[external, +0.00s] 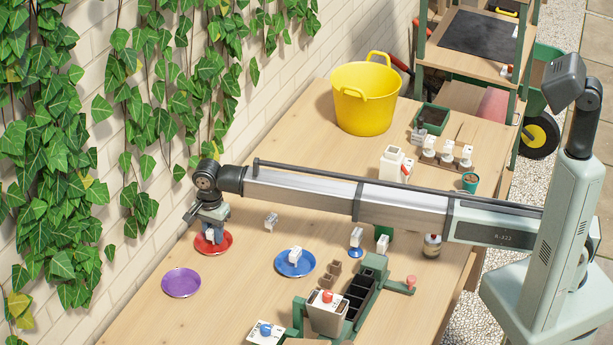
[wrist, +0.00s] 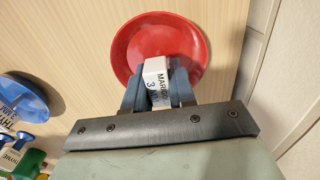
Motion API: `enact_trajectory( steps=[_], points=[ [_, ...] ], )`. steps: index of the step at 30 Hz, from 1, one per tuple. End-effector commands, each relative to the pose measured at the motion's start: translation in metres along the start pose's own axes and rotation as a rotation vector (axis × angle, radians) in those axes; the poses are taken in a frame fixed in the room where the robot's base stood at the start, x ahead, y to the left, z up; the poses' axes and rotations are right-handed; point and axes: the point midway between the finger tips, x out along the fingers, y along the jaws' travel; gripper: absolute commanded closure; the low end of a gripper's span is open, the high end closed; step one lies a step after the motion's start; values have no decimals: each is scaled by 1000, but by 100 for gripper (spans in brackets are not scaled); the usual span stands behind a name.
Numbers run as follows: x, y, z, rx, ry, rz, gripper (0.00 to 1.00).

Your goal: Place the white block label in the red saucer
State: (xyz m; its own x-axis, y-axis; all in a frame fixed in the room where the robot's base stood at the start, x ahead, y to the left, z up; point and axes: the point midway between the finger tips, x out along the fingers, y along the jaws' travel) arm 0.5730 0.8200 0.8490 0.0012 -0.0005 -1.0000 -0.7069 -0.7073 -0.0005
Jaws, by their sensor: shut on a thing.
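The red saucer (external: 226,246) lies on the table near the wall, at the left in the external view. It also shows at the top of the wrist view (wrist: 160,35). My gripper (external: 210,235) is at the saucer, pointing down. In the wrist view my gripper (wrist: 157,82) has its blue-grey fingers shut on a white block label (wrist: 156,70) with dark lettering that starts "MARJO". The label shows small in the external view (external: 210,236), over the saucer. The fingers hide part of it, and I cannot tell whether its lower end touches the saucer.
A purple saucer (external: 181,283) and a blue saucer (external: 284,269) holding another white label (external: 295,255) lie nearby. A green tray with dark compartments (external: 357,293) is to the right. A yellow tub (external: 365,104) stands at the back.

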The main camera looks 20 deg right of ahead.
Motion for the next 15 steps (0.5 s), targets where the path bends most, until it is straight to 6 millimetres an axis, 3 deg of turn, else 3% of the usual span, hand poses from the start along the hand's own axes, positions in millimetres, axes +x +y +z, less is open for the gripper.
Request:
enact_trajectory(
  steps=[12, 13, 15],
  points=[
    [5, 0, 0, 0, 0, 0, 100],
    [4, 0, 0, 0, 0, 0, 72],
    [4, 0, 0, 0, 0, 0, 66]
  ],
)
